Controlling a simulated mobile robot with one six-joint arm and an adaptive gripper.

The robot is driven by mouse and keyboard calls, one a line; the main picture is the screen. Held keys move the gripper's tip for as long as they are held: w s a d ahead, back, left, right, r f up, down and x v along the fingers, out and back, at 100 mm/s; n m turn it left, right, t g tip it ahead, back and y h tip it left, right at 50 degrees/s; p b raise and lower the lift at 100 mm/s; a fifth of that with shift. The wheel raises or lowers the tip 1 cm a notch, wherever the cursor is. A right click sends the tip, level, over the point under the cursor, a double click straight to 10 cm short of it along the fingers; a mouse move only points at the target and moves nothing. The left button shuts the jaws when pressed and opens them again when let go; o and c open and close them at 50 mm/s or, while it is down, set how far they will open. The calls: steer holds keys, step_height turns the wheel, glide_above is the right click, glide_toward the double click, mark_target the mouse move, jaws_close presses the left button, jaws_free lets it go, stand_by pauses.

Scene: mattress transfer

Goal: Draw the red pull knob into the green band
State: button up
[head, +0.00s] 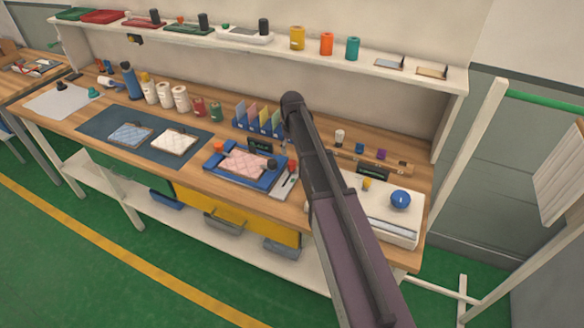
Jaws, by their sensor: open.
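A small red knob (292,164) stands at the far end of a narrow grey metal plate (285,186), just right of the blue tray on the workbench. I take it for the red pull knob, but it is small and my arm passes close beside it. I cannot make out a green band near it. My dark arm crosses the picture from the bottom right up to a rounded joint above the bench. My gripper does not show.
The blue tray (212,172) holds a pink quilted pad (243,164). A dark mat (96,124) carries two more pads. A white box (405,228) with a blue ball (400,199) stands at the right. Bottles and card holders line the back, under a shelf (270,46).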

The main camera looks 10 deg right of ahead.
mark_target(292, 162)
steer(key=shift+f+b, duration=3.45)
steer(key=shift+f, duration=0.3)
